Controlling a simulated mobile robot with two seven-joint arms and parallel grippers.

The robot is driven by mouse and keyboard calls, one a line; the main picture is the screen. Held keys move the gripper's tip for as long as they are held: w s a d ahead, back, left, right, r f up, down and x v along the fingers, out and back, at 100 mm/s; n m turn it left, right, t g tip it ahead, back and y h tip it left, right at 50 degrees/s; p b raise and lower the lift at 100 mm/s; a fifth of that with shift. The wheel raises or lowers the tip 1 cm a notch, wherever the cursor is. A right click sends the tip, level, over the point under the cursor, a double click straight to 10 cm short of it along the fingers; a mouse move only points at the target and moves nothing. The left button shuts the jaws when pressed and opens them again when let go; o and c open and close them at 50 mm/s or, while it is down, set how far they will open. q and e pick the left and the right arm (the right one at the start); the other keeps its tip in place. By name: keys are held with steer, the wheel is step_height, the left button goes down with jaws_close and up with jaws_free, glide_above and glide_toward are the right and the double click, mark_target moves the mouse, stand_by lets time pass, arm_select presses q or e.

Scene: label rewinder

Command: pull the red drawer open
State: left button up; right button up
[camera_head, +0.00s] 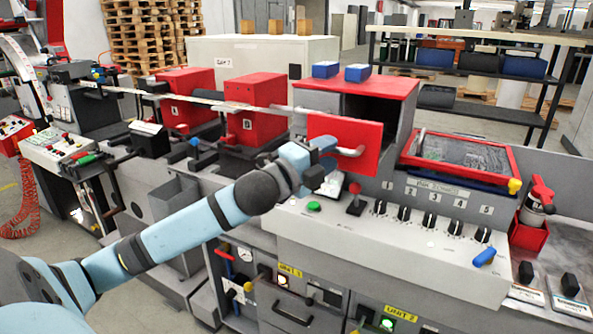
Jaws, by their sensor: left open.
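The red drawer (368,133) is in the grey housing with a red top (375,84), right of the picture's middle. Its red front panel stands out from the housing, and a dark gap shows above and behind it. A pale bar handle (351,152) is on the panel. My left gripper (328,162) is open at the panel's left part, close to the handle's left end. My wrist hides part of the panel, and I cannot tell whether the fingers touch the handle. My right gripper is not in view.
Below the drawer is a sloped console (400,245) with black knobs, a green button (313,206) and a red-topped lever (355,196).

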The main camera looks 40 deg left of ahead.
arm_select(q)
steer(key=p+v, duration=0.5)
steer(key=v, duration=0.7)
steer(key=shift+s, duration=0.3)
steer(key=shift+a, duration=0.1)
steer(key=shift+f, duration=0.1)
